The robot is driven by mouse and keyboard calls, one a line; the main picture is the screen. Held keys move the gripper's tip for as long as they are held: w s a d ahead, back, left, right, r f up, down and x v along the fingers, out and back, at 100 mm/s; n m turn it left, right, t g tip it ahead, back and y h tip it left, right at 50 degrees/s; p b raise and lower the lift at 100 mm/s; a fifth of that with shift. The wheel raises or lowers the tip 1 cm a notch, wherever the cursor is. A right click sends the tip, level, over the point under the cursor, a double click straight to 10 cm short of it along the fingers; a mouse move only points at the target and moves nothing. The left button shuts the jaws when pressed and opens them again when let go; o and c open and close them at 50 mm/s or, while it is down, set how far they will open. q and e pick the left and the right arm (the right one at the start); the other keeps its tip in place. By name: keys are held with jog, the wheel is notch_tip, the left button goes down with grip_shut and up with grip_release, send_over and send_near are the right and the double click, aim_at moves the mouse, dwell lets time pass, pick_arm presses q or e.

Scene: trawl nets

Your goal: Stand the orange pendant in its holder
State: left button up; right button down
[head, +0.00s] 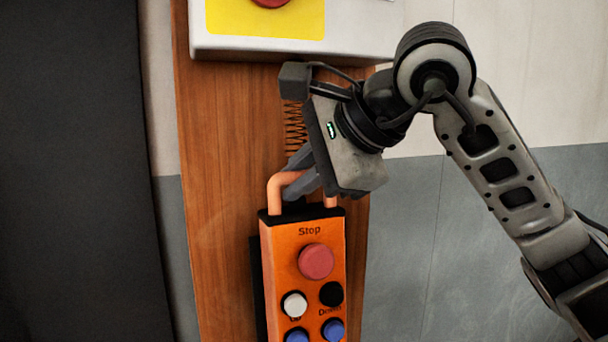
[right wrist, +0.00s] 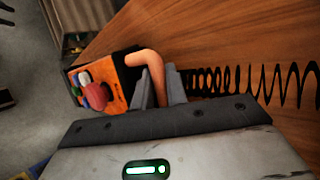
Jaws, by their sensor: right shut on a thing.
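The orange pendant (head: 280,255) hangs upright in front of the wooden board, with its lower end cut off by the frame. It has a red Stop button, a white, a black and blue buttons. My right gripper (head: 303,180) is shut on the orange loop handle at its top. The right wrist view also shows the pendant (right wrist: 117,84) and the fingers (right wrist: 160,90) on the handle. A black part (head: 256,285) shows behind the pendant's left edge; it may be the holder, mostly hidden. I cannot tell whether the pendant touches it. My left gripper is not in view.
A white box (head: 350,35) with a yellow plate and red button is fixed above on the wooden board (head: 220,150). A dark coiled cord (head: 294,130) runs behind my right gripper. A dark panel (head: 75,170) stands at left.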

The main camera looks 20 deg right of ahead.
aim_at(296, 209)
jog(key=shift+w, duration=0.6)
jog(key=shift+w+f, duration=0.2)
jog(key=shift+s+f+b, duration=0.1)
jog(key=shift+f+b, duration=0.5)
jog(key=shift+s+f+b, duration=0.1)
jog(key=shift+f+b, duration=0.65)
jog(key=shift+f, duration=0.05)
jog(key=shift+s+f+b, duration=0.1)
jog(key=shift+f+b, duration=0.5)
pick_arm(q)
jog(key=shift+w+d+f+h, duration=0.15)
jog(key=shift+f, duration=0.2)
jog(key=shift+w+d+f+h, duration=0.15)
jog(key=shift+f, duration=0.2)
pick_arm(e)
jog(key=shift+f, duration=0.25)
